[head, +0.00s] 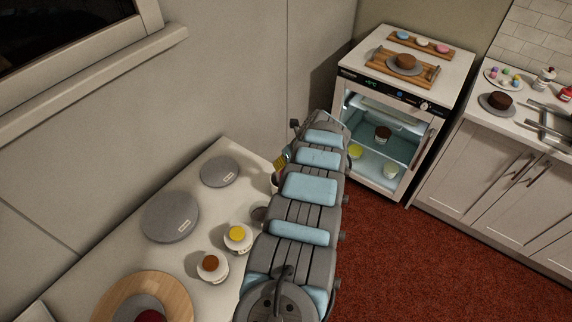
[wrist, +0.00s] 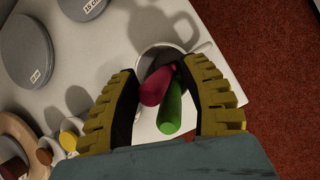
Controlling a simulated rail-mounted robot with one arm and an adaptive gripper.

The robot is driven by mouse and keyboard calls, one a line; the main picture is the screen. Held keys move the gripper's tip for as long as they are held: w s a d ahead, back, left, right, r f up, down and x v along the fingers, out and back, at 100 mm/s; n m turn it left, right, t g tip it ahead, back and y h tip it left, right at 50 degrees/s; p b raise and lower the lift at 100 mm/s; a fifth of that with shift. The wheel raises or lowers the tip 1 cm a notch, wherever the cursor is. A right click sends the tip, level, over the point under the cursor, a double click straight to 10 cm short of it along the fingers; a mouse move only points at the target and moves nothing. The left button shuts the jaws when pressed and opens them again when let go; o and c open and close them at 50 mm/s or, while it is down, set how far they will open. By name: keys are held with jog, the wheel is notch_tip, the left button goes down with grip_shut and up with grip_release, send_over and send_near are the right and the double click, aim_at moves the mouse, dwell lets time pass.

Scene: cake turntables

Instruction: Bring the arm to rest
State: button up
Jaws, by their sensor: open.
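My gripper (wrist: 162,72) is open, with its two ridged yellow fingers apart in the wrist view. Between and beyond the fingers is a pale round container (wrist: 150,52) near the counter's edge. A pink-handled tool (wrist: 155,86) and a green-handled tool (wrist: 170,110) stick out of it. I cannot tell whether the fingers touch the handles; they are not closed on them. In the head view my gripper (head: 281,160) shows only partly, at the left of my arm, over the white counter (head: 205,262).
Grey discs (head: 170,216) and small topped cups (head: 238,238) stand on the counter beside my arm. A wooden board (head: 178,283) is at the near end. An open-fronted fridge (head: 404,100) holds several cups. A side counter (head: 520,118) stands right. Red floor (head: 400,260) is clear.

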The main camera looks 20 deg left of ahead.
notch_tip(320, 180, up, 9)
jog(key=p, duration=0.2)
jog(key=shift+p, duration=0.4)
jog(key=shift+f, duration=0.1)
dwell(0.5)
